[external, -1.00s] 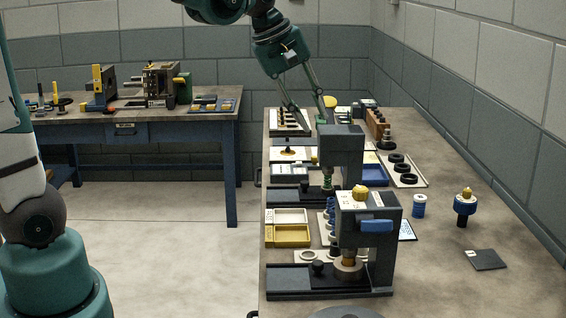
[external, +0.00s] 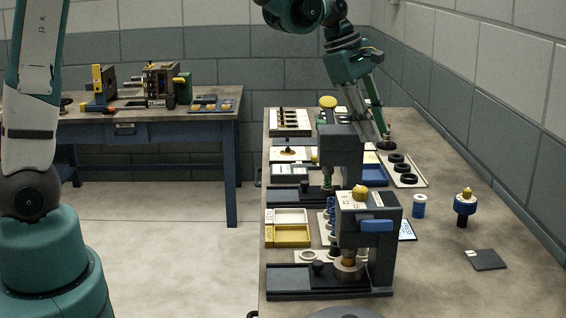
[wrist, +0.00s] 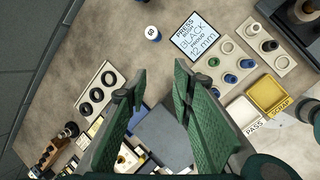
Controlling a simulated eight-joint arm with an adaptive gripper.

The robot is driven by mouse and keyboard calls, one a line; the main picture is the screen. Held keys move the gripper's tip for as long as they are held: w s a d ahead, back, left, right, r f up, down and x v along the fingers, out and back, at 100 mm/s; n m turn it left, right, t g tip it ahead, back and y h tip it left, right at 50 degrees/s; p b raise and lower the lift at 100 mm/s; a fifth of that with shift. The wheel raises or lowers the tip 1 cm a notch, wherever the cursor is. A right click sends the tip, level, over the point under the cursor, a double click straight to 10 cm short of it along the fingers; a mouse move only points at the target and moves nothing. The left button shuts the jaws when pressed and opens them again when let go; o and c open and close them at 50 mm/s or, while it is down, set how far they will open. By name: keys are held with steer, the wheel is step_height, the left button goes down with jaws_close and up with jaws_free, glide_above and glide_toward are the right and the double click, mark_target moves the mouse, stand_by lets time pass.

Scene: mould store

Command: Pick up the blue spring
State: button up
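A small upright cylinder with blue ends and a white middle (external: 419,206) stands on the right bench, right of the front press; I cannot tell for sure whether it is the blue spring. In the wrist view it shows as a white-topped blue piece (wrist: 152,34) at the top centre. Several blue pieces (external: 330,212) stand in a row on a pale holder left of the front press. My gripper (external: 377,138) hangs beside the rear press, above the bench. In the wrist view my gripper (wrist: 158,76) has its two green fingers apart, with nothing held between them.
The front press (external: 368,235) and rear press (external: 341,147) stand tall on the bench. A pale plate with black rings (external: 420,181) lies right of the rear press. A blue part with a yellow knob (external: 465,204) and a dark plate (external: 486,260) are farther right. Bare bench surrounds them.

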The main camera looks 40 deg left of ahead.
steer(key=w+d+f+n+g+p, duration=0.1)
steer(key=w+d+f+n+p, duration=0.4)
steer(key=d, duration=0.4)
steer(key=b, duration=0.2)
glide_above(417, 196)
steer(key=s+a, duration=0.1)
steer(key=a, duration=0.1)
step_height(417, 196, down, 6)
steer(key=shift+f+m+h, duration=0.2)
steer(key=shift+m+h, duration=0.2)
steer(key=shift+x, duration=1.3)
steer(key=shift+f, duration=0.1)
steer(key=shift+x, duration=2.55)
steer(key=shift+a, duration=0.15)
steer(key=c, duration=0.6)
